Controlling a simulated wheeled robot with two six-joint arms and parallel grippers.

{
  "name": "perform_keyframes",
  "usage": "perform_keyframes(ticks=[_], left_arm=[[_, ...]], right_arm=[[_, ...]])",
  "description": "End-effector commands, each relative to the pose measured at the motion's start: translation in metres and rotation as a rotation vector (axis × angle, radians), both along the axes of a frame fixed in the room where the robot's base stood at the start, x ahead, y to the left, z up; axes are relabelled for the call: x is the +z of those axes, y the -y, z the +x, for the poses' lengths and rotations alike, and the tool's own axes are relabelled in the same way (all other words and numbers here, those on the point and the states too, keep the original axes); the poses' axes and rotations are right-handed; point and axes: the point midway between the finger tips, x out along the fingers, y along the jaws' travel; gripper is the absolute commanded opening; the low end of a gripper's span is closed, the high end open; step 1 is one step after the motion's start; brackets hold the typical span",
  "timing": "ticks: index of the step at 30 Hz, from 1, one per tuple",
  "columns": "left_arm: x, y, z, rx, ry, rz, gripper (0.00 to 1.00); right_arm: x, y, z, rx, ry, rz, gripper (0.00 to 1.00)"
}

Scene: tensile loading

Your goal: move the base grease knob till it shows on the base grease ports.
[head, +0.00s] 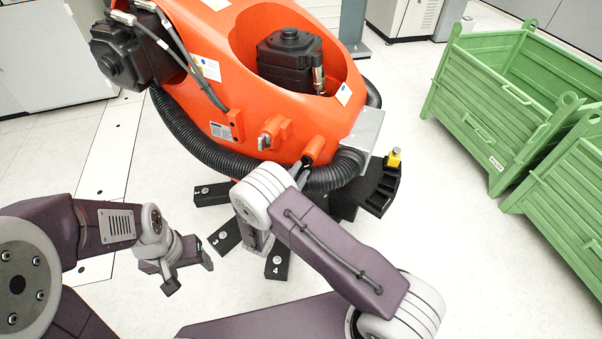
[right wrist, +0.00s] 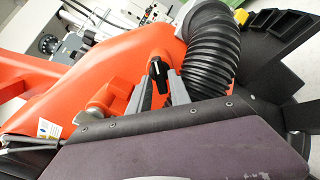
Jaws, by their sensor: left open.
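The base grease knob (right wrist: 158,75) is black with a white pointer mark, set on the orange machine base (right wrist: 60,95). In the right wrist view the mark is near its upper end. My right gripper (right wrist: 160,92) has its grey fingers on either side of the knob; I cannot tell whether they press on it. In the head view this gripper (head: 303,168) is at the orange boss, and the knob is mostly hidden. No lettering for the grease ports is readable. My left gripper (head: 190,275) is open and empty above the floor, apart from the machine.
A black corrugated hose (right wrist: 213,45) runs close beside the right gripper. A second orange fitting (head: 271,133) sticks out left of the knob. Green crates (head: 500,100) stand at the right. Numbered black feet (head: 277,263) spread under the machine. Floor at lower right is clear.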

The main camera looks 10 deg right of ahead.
Motion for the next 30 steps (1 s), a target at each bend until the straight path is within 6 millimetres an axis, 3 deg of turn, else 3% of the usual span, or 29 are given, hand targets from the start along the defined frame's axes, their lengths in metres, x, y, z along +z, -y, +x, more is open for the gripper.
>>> perform_keyframes(ticks=[11, 14, 30], left_arm=[[-0.0035, 0.0000, 0.0000, 0.000, 0.000, 0.000, 0.67], [-0.0034, 0.0000, 0.0000, 0.000, 0.000, 0.000, 0.67], [-0.0093, 0.0000, 0.0000, 0.000, 0.000, 0.000, 0.67]], right_arm=[[0.0004, 0.0080, 0.0103, 0.000, 0.000, 0.000, 0.24], [0.0004, 0.0079, 0.0102, 0.000, 0.000, 0.000, 0.00], [-0.0011, 0.0080, 0.0099, -0.001, 0.086, 0.111, 0.00]])
